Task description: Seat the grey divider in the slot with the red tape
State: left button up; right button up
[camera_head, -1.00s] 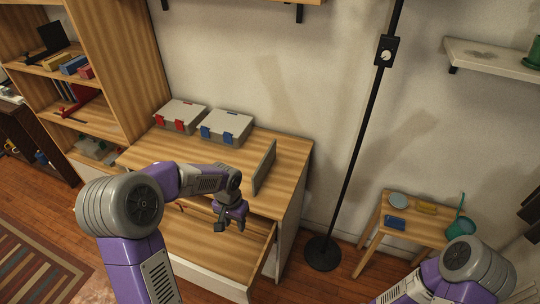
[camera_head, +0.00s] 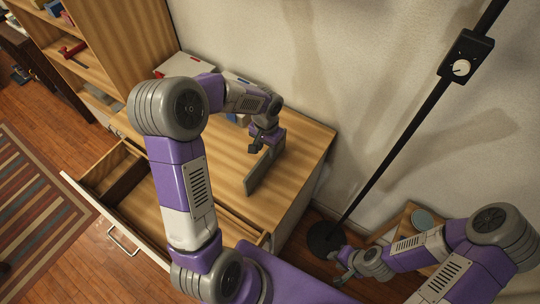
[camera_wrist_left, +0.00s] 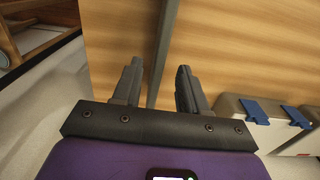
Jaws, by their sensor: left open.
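The grey divider (camera_head: 262,174) stands on edge on the wooden top of the cabinet (camera_head: 300,165), near its right part. My left gripper (camera_head: 262,141) is open at the divider's upper far end. In the left wrist view the divider (camera_wrist_left: 163,40) runs as a dark strip between the two spread fingers (camera_wrist_left: 158,75), which are not closed on it. The drawer (camera_head: 146,205) below is pulled out, partly hidden by my left arm. I see no red tape or slot. My right gripper (camera_head: 342,267) is low at the right, too small to read its jaws.
A case with blue latches (camera_wrist_left: 262,110) lies beside my left gripper in the wrist view.

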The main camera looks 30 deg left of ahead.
aim_at(268, 156)
pick_arm(q)
notch_tip(268, 156, down, 6)
jog(key=shift+w+d+r+b, duration=0.1)
jog(key=shift+b, duration=0.3)
grip_shut()
